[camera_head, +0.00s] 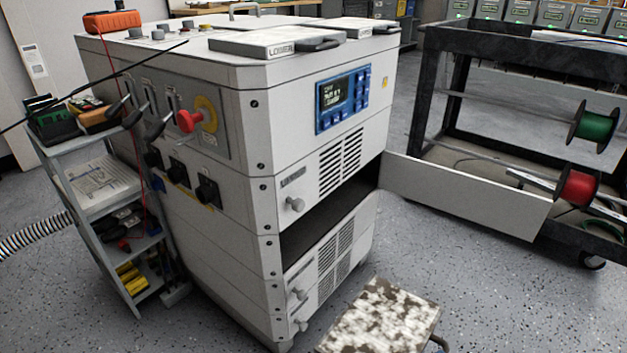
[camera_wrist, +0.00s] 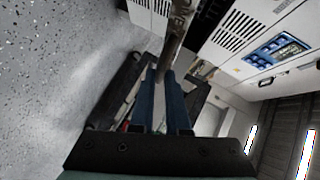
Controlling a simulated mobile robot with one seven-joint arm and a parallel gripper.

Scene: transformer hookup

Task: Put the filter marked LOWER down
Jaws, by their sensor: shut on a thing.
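A filter (camera_head: 382,322) with a blotchy brown and white face shows at the bottom of the head view, in front of the cabinet and cut off by the frame edge. In the wrist view my gripper (camera_wrist: 162,78) is shut on this dirty filter (camera_wrist: 180,28), seen nearly edge-on with part of a label visible. The gripper itself is outside the head view. A clean white filter (camera_head: 262,42) with a label that seems to read LOWER and a black handle lies on the cabinet top. A second white filter (camera_head: 345,26) lies behind it.
The grey cabinet (camera_head: 222,195) has a dark open slot (camera_head: 325,235) in its front, with a panel (camera_head: 465,197) swung out right. A black cart (camera_head: 470,30) with red and green spools stands right. A small tool shelf (camera_head: 88,190) stands left. Speckled floor (camera_head: 480,290) is clear at front right.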

